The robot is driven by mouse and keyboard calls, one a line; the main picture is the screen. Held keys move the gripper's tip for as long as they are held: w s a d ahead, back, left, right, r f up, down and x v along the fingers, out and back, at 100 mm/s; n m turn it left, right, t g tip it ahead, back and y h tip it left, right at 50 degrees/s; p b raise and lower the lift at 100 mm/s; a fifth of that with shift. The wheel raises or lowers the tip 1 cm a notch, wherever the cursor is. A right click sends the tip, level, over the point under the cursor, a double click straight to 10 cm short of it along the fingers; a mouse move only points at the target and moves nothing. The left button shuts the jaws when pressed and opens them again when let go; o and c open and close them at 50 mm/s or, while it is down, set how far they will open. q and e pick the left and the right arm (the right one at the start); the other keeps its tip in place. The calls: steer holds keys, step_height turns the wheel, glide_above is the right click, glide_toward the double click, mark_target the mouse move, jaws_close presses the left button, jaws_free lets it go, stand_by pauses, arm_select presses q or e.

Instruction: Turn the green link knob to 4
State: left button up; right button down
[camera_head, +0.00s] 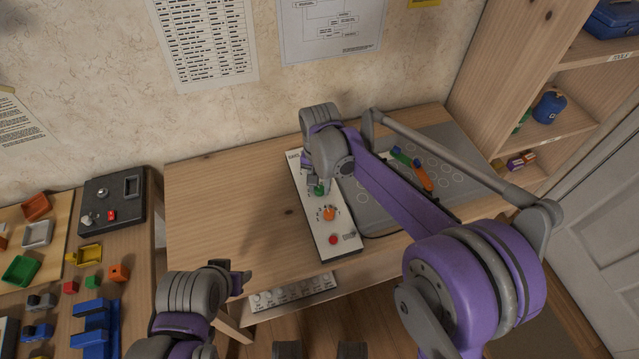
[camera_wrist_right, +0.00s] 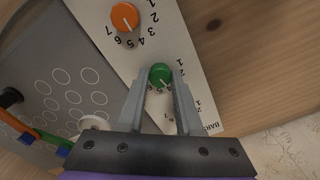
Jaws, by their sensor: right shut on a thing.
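The green knob (camera_head: 319,190) sits on a white panel (camera_head: 346,250) lying on the wooden table. My right gripper (camera_head: 314,185) reaches down over it. In the right wrist view the green knob (camera_wrist_right: 161,72) is between the two fingertips, which are shut on it. A white pointer mark shows on the knob, toward the gripper side. The digits around it are partly hidden by the fingers, so I cannot read its setting. My left gripper (camera_head: 238,273) is at the lower left, away from the panel; its opening is unclear.
An orange knob (camera_head: 328,213) with digits and a red button (camera_head: 333,239) are on the same panel. Bare tabletop is left of the panel. Bins and blocks cover the left table.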

mark_target(319, 189)
arm_select(q)
steer(key=shift+r, duration=0.1)
arm_select(e)
steer(key=shift+m, duration=1.1)
steer(key=c, duration=0.6)
jaws_free()
steer(key=shift+r, duration=0.1)
arm_select(q)
steer(key=shift+r+p, duration=0.5)
steer(key=shift+p, duration=0.05)
arm_select(e)
step_height(319, 189, up, 11)
steer(key=shift+f, duration=0.2)
